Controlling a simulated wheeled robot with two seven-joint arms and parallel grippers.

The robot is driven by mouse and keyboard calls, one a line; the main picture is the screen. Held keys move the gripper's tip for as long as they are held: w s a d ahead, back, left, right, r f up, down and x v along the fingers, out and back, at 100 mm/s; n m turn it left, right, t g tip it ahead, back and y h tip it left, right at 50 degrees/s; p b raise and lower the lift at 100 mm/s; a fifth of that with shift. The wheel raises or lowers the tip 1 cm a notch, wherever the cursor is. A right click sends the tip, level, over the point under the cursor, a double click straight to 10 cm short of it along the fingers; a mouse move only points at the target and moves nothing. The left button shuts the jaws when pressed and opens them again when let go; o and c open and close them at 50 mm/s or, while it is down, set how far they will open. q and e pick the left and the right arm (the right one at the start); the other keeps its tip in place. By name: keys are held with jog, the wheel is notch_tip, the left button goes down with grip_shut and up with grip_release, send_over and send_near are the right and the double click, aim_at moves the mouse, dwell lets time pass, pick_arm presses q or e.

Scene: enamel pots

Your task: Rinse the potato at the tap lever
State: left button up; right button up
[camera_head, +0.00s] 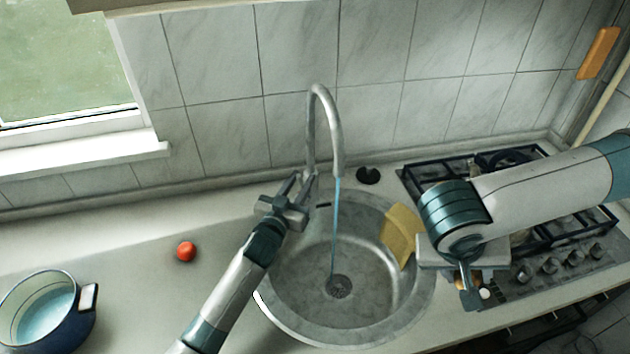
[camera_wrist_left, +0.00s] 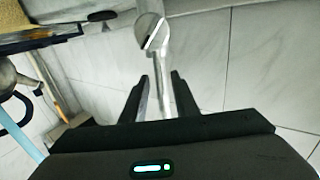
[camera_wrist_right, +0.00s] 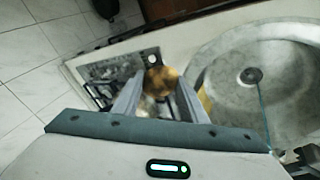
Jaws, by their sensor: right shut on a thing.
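The steel tap (camera_head: 335,130) stands behind the round sink (camera_head: 290,325), and a thin blue stream of water (camera_head: 335,225) falls from its spout to the drain. My left gripper (camera_head: 299,187) is at the base of the tap, by the lever, which it largely hides. Its fingers (camera_wrist_left: 160,97) are apart, with part of the tap (camera_wrist_left: 184,98) showing between and beyond them. My right gripper (camera_head: 466,285) is shut on the brown potato (camera_wrist_right: 161,80), to the right of the sink and away from the water. The fingers hide part of the potato.
A yellow cloth (camera_head: 400,232) lies over the sink's right rim. A gas hob (camera_head: 530,272) is at the right. A red tomato (camera_head: 186,250) and a blue enamel pot (camera_head: 75,325) stand on the left counter, with free room between. A tiled wall closes the back.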

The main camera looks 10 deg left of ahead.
pick_arm(q)
grip_shut()
dwell(1.3)
